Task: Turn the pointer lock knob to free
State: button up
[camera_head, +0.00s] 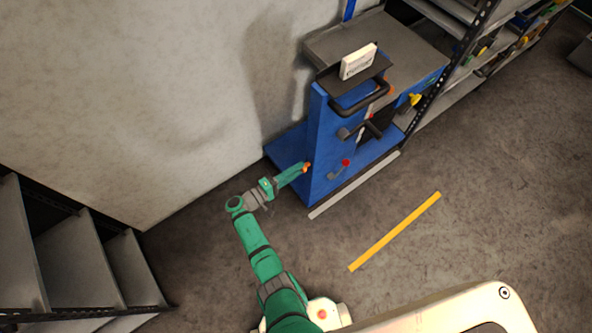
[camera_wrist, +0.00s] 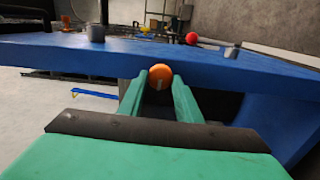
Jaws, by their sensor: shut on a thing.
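The orange round knob (camera_head: 307,167) sits on the left side of the blue machine (camera_head: 325,145), low down near the front edge. In the wrist view the same knob (camera_wrist: 160,69) shows between my fingertips, with a small pale mark on its face. My gripper (camera_head: 303,168) is at the knob, its green fingers reaching in from the left. In the wrist view my gripper (camera_wrist: 160,76) is shut on the knob, with one finger on each side. I cannot read which way the knob points; its labels are not visible.
A red ball-ended lever (camera_head: 345,163) is on the machine's front, also seen in the wrist view (camera_wrist: 192,38). A black handle (camera_head: 362,104) and a white sign (camera_head: 358,62) are above. Shelves (camera_head: 75,250) stand at left. Floor around a yellow stripe (camera_head: 395,232) is clear.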

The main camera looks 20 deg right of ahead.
dwell(0.4)
jog(key=o, duration=1)
jog(key=v, duration=1)
jog(key=shift+s+a, duration=0.15)
jog(key=shift+a, duration=0.25)
